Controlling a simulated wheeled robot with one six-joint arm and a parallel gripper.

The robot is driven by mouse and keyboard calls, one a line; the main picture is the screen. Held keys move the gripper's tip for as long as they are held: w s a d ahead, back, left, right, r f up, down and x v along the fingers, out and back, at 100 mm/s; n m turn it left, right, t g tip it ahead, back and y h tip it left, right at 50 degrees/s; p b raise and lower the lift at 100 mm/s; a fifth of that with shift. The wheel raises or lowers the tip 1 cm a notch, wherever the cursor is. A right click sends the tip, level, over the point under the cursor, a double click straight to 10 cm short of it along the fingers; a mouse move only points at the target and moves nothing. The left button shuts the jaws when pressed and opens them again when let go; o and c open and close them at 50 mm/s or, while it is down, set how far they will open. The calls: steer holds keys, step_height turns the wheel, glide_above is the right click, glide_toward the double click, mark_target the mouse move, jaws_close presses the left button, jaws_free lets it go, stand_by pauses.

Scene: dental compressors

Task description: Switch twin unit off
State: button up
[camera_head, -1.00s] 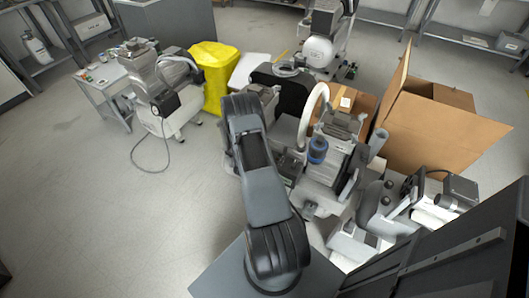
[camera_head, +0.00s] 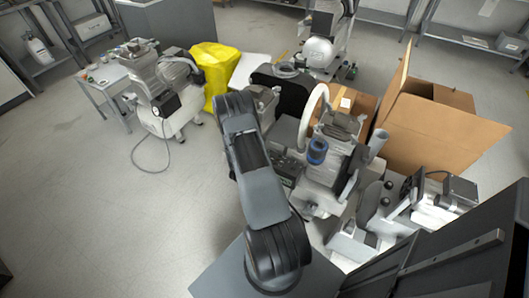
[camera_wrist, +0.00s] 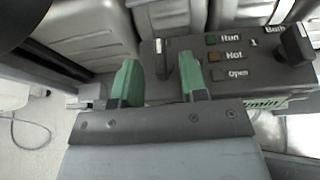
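The dark control panel (camera_wrist: 235,60) fills the upper right of the wrist view, with lamps marked Run, Hot and Open. A black rotary knob (camera_wrist: 294,45) sits at its right end, by cut-off lettering and a "1". An upright switch lever (camera_wrist: 160,60) with a pale tip stands at the panel's left part. My gripper (camera_wrist: 159,82) is open, its two green fingertips on either side of the lever in the picture; I cannot tell whether they touch it. In the head view the panel (camera_head: 287,168) shows beside my arm, which hides my gripper.
A compressor with a blue filter (camera_head: 317,151) and a white hose stands right of my arm. Open cardboard boxes (camera_head: 435,125) lie behind it. Another compressor (camera_head: 166,95) and a yellow-covered item (camera_head: 213,70) stand at left.

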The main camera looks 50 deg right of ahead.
steer(key=v, duration=1)
steer(key=shift+a+p, duration=0.2)
steer(key=shift+p, duration=0.25)
steer(key=shift+s, duration=0.1)
